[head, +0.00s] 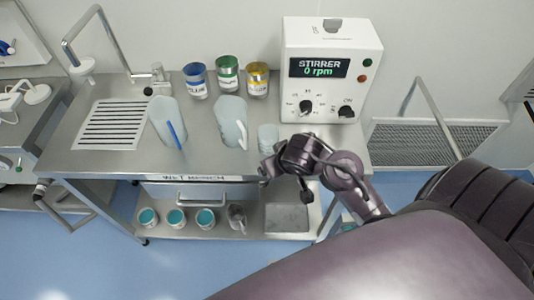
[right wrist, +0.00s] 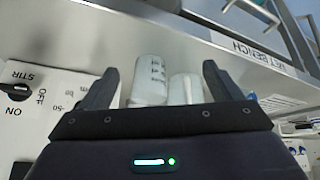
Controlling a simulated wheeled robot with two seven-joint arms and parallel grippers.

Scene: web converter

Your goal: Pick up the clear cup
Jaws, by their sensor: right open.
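A small clear cup (head: 268,138) stands on the steel bench, left of the stirrer and right of a translucent jug (head: 232,120). My right gripper (head: 284,178) is in front of it, partly hidden by its own wrist. In the right wrist view my right gripper (right wrist: 160,70) is open. Two clear, whitish vessels show between and beyond its fingers: one with printed marks (right wrist: 151,80) and a plainer one (right wrist: 185,89). Their lower parts are hidden by the gripper body. I cannot tell whether the fingers are level with them. My left gripper is not in view.
The stirrer box (head: 330,80) stands close on the right. Blue, green and yellow labelled tins (head: 228,75) stand at the back. Another jug (head: 166,122) is farther left, by the drain grille (head: 112,124). A lower shelf (head: 255,232) holds several small pots.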

